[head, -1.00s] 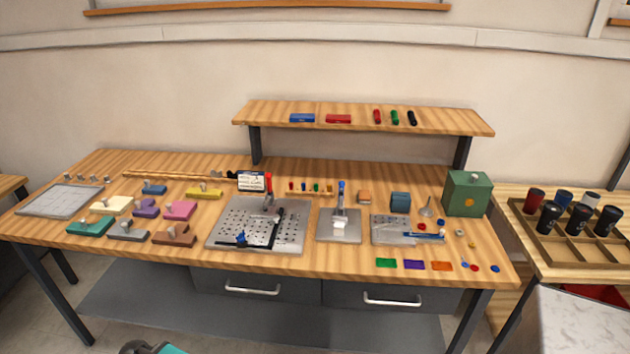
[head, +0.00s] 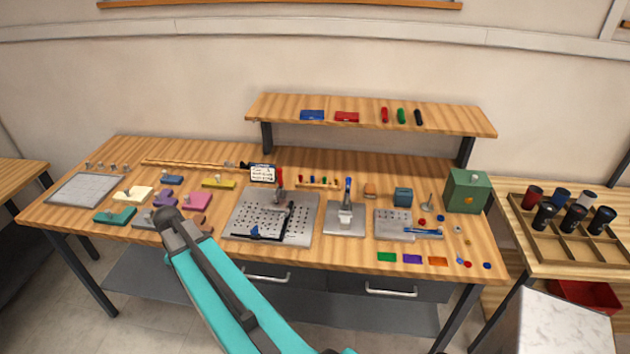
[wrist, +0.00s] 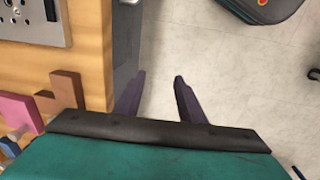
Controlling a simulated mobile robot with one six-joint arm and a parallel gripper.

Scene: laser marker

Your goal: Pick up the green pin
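A row of small coloured pins stands in a wooden strip (head: 316,187) at the middle back of the bench. The green pin (head: 324,181) is among them, small in the head view, and appears upright. My gripper (wrist: 158,77) shows in the wrist view with its two dark fingers apart and nothing between them. It is over the bench's front edge and the pale floor, well away from the pins. The pins are not in the wrist view.
A perforated metal plate with a red-handled clamp (head: 279,190) and a blue-handled press (head: 346,205) stand in front of the strip. Coloured blocks (head: 115,215) lie at left. A raised shelf (head: 365,107) holds green, red and black markers. A green box (head: 467,195) stands at right.

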